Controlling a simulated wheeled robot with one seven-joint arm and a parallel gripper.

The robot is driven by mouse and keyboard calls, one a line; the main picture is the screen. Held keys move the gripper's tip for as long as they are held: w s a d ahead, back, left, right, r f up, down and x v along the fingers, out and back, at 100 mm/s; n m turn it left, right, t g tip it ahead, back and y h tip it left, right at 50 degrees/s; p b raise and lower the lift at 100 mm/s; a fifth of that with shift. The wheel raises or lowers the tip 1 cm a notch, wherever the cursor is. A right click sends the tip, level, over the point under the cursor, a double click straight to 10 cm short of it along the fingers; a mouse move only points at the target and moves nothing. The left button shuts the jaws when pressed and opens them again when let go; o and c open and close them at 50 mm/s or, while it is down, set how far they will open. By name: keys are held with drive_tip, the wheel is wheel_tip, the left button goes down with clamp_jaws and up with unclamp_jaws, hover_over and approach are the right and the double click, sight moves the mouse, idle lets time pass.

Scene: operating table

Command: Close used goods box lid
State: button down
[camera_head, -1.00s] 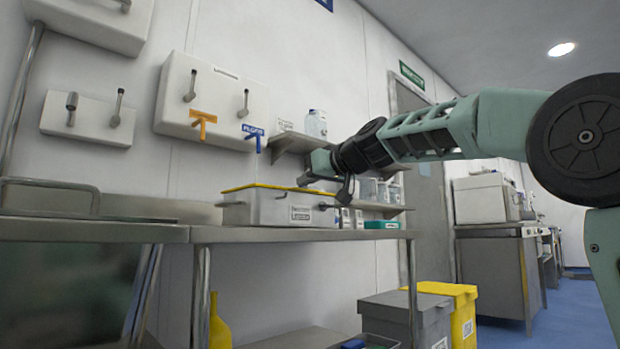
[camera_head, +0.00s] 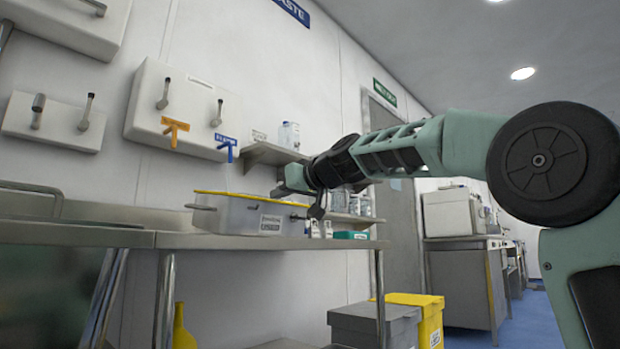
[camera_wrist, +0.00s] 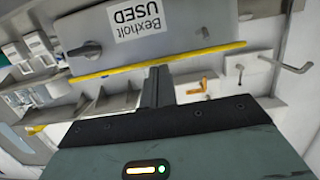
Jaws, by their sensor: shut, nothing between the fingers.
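The used goods box (camera_head: 240,217) is a grey bin with a yellow rim and a "USED" label, standing on the steel counter. In the wrist view its labelled wall (camera_wrist: 190,35) appears upside down, with the yellow edge (camera_wrist: 110,71) below it. My gripper (camera_head: 284,188) is at the box's right end, around rim height, in the head view. In the wrist view my shut, empty fingers (camera_wrist: 157,72) overlap the yellow edge; I cannot tell whether they touch it. The low head view hides the box top, so the lid's position is unclear.
The steel counter (camera_head: 210,242) carries the box. A wall shelf (camera_head: 270,153) with bottles is behind my gripper. Grey (camera_head: 375,325) and yellow (camera_head: 425,318) bins stand below right.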

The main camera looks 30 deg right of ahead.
drive_tip(key=p+v, duration=0.1)
drive_tip(key=v, duration=1.5)
drive_tip(key=shift+s+r, duration=0.2)
drive_tip(key=shift+r, duration=0.1)
